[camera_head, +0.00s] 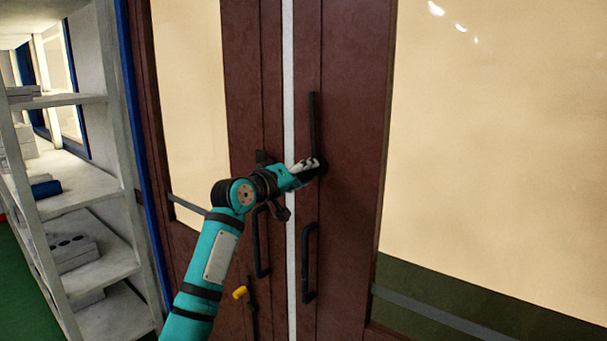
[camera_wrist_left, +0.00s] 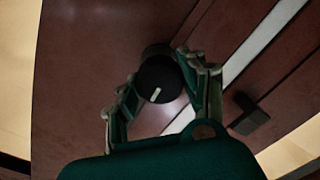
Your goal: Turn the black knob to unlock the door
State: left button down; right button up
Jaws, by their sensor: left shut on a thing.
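The black knob (camera_head: 322,166) sits on the right leaf of the brown double door (camera_head: 352,150). In the left wrist view the round knob (camera_wrist_left: 157,80) has a white mark on its face, pointing towards the lower part of the picture. My left gripper (camera_head: 309,166) is shut on the knob, with one finger on each side of it, as the left wrist view shows (camera_wrist_left: 158,72). The fingers hide part of the knob in the head view. The door leaves stand shut, with a white strip (camera_head: 290,60) between them. My right gripper is not in view.
Two black pull handles, left (camera_head: 257,245) and right (camera_head: 308,265), stick out below the knob. A thin black vertical bar (camera_head: 312,120) runs above it. A yellow-tipped part (camera_head: 240,293) is low on the left leaf. White shelves (camera_head: 75,190) stand at the left.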

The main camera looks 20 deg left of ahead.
pick_arm(q)
jog(key=shift+m, duration=0.5)
jog(key=c, duration=0.7)
grip_release()
jog(key=shift+w, duration=0.1)
jog(key=v, duration=1.2)
jog(key=shift+f, duration=0.15)
